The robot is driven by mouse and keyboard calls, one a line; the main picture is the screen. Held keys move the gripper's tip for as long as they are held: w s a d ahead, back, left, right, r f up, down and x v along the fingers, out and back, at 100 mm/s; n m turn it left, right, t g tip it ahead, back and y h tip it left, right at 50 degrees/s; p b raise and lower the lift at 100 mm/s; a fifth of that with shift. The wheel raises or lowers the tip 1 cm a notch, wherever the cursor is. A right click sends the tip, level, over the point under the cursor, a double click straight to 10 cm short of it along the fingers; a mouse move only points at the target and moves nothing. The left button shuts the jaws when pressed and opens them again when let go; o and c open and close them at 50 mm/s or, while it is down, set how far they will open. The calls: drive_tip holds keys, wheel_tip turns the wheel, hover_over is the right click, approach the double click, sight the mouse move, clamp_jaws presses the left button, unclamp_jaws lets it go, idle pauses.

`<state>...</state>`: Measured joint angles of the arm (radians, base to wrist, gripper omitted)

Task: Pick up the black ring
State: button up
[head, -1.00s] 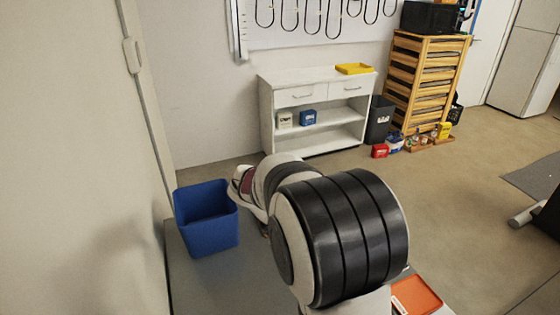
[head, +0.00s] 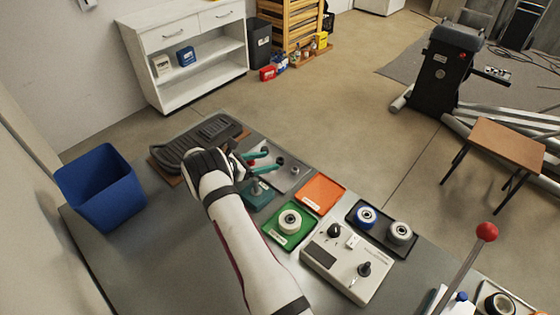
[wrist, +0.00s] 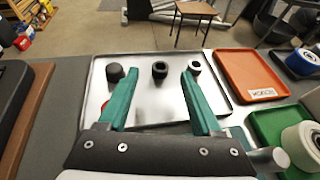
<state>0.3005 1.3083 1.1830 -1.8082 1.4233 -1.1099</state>
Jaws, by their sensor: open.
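A small black ring (wrist: 160,69) stands on a silver metal tray (wrist: 145,108) in the wrist view, between a dark rounded cap (wrist: 115,71) and a pale ring with a dark centre (wrist: 194,66). My gripper (wrist: 159,80) is open, its two green fingers spread and empty. In the wrist view, the black ring shows in the gap between the fingertips, towards the tray's far side; contact is not visible. In the head view, my gripper (head: 262,160) is over the tray (head: 284,182), with small dark parts just right of the fingers.
An orange tray (head: 320,194) and a green tray with a white roll (head: 290,219) lie to the right. A black tray with two wheels and a control box (head: 346,266) are further right. A dark pedal (head: 200,140) and blue bin (head: 102,190) are left.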

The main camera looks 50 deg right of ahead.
sight(282, 159)
drive_tip(key=x, duration=0.4)
drive_tip(key=shift+s+d+f, duration=0.1)
drive_tip(key=shift+s+f, duration=0.05)
drive_tip(key=shift+f, duration=0.15)
clamp_jaws()
drive_tip(key=shift+r, duration=0.15)
